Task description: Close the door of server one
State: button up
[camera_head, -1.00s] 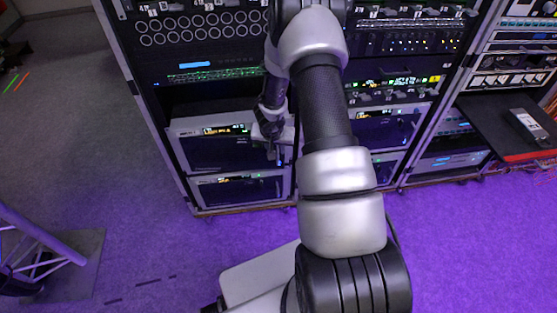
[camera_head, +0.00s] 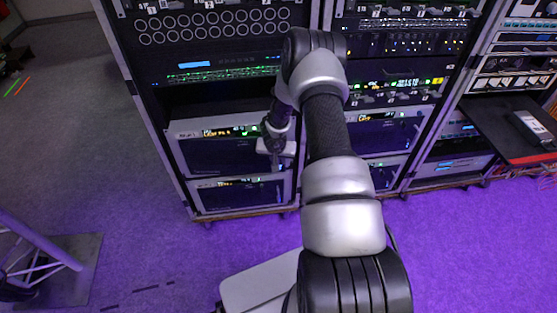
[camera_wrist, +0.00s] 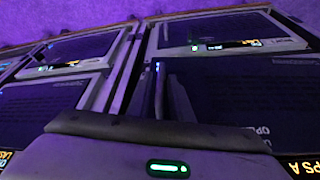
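Server units with grey frames and dark fronts fill the bottom of the rack. The upper left unit (camera_head: 215,156) and lower left unit (camera_head: 240,195) are beside my gripper (camera_head: 276,160); another unit (camera_head: 388,137) is partly behind my arm. I cannot read which is server one, nor tell surely whether a door stands ajar. My gripper points down in front of the upper left unit's right edge; contact is unclear. In the wrist view, a grey body with a green light (camera_wrist: 167,168) fills the bottom, and dark server fronts (camera_wrist: 226,94) lie beyond. The fingers are not clear.
A dark shelf with a red edge (camera_head: 530,159) juts out at the right, holding a small grey device (camera_head: 528,127). A metal truss (camera_head: 40,250) stands on a base plate at lower left. Purple-lit carpet (camera_head: 460,250) in front of the racks is clear.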

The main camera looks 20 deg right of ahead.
grip_shut()
dwell(1.2)
